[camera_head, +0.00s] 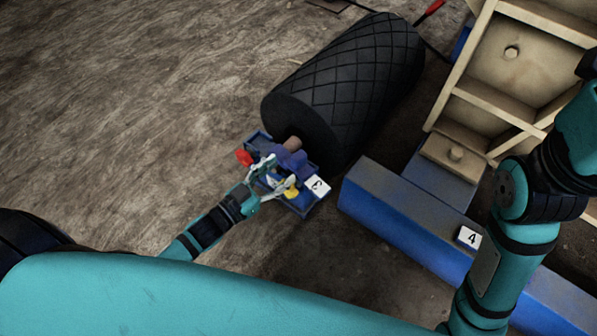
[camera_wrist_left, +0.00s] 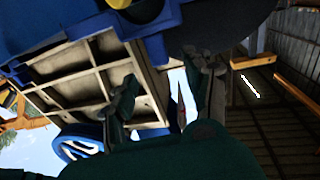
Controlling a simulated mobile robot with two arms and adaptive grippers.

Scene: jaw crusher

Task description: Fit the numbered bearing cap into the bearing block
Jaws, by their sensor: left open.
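The blue bearing block (camera_head: 308,209) sits at the near end of the black roller, around its short brown shaft end (camera_head: 292,144). A white plate with the number 3 (camera_head: 317,186) is on its right side. A darker blue-violet piece (camera_head: 293,163), which looks like the bearing cap, lies by the shaft; I cannot tell whether it is seated. My left gripper (camera_head: 268,172) is open over the block, close to this piece, and hides part of it. In the left wrist view, the two dark fingers (camera_wrist_left: 163,92) stand apart, with blue parts (camera_wrist_left: 150,18) above them. My right gripper is out of view.
The large black roller (camera_head: 345,85) lies behind the block. A blue beam (camera_head: 400,215) with a number 4 plate (camera_head: 469,237) runs to the right, below a beige ribbed frame (camera_head: 515,60). A red part (camera_head: 243,157) is left of the block. The floor at left is clear.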

